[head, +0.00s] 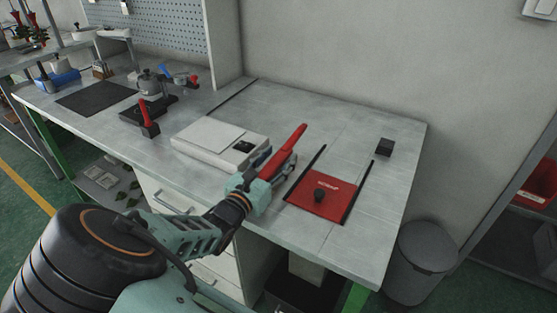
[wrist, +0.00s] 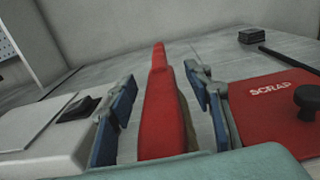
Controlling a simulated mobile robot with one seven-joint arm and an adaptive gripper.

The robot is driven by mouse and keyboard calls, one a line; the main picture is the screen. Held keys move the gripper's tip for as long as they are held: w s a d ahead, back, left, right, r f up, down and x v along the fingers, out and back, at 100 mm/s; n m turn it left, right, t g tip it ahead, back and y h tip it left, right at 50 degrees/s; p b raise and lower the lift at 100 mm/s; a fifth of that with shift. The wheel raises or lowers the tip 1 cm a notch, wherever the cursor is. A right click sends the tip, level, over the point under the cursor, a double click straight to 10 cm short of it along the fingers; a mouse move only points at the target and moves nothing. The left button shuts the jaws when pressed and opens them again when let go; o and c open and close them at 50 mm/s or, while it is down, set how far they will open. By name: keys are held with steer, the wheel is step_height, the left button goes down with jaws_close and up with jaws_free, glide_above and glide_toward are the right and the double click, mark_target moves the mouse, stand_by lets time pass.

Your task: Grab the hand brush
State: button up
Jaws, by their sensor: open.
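The hand brush (head: 287,150) is a long red piece lying beyond my wrist, above the bench in the head view. In the wrist view the brush (wrist: 161,105) runs straight away from me, with a brownish strip along its right side. My gripper (head: 268,172) is open. In the wrist view its two blue-padded fingers (wrist: 160,92) stand on either side of the brush, with a visible gap on each side. The near end of the brush is hidden behind my gripper's body.
A white scale (head: 219,144) sits left of the brush. A red SCRAP panel (head: 325,195) with a black knob lies to the right between black strips. A small black block (head: 384,147) is farther right. A grey bin (head: 420,262) stands beyond the bench's right edge.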

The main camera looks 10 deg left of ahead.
steer(key=shift+c, duration=0.4)
jaws_close()
steer(key=shift+r, duration=0.2)
